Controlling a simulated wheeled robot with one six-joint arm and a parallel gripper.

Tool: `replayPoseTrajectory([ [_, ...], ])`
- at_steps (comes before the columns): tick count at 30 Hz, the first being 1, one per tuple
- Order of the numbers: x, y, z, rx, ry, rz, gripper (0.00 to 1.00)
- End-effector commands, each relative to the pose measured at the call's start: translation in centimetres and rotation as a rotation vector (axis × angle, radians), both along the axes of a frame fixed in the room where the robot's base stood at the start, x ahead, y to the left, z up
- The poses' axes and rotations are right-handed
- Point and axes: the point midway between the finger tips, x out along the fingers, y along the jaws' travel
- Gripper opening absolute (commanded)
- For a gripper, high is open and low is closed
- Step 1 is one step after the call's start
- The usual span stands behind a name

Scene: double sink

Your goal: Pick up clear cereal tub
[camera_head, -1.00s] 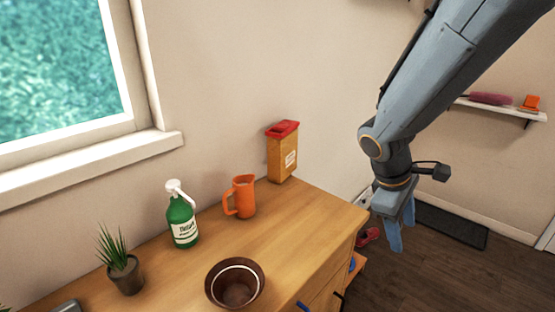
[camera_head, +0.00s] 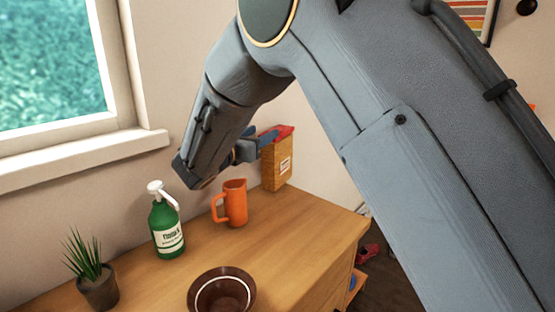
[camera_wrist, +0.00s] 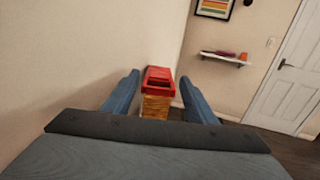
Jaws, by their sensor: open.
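The cereal tub (camera_head: 277,164) stands upright at the far back corner of the wooden counter. It has a red lid, orange-brown contents and a white label. In the wrist view the tub (camera_wrist: 156,102) shows between the two blue fingers, lid at the top. My gripper (camera_wrist: 160,98) is open, with one finger to each side of the tub and a gap visible at both sides. I cannot tell whether a finger touches the tub.
On the counter (camera_head: 290,234) stand an orange pitcher (camera_head: 235,203) close to the tub, a green spray bottle (camera_head: 167,228), a potted plant (camera_head: 97,285) and a brown bowl (camera_head: 222,292). The wall is close behind the tub. A shelf (camera_wrist: 226,58) hangs farther off.

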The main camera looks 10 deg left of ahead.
Motion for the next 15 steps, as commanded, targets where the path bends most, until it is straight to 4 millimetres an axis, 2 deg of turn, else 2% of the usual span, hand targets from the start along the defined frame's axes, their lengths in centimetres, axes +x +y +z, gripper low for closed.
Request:
replayPoseTrajectory([
  [3,0.0,0.0,-2.4,-0.002,0.003,0.000,0.52],
  [7,0.0,-0.1,-4.3,-0.001,0.001,-0.001,0.52],
  [15,1.8,-0.7,-4.2,0.003,0.001,-0.002,0.52],
])
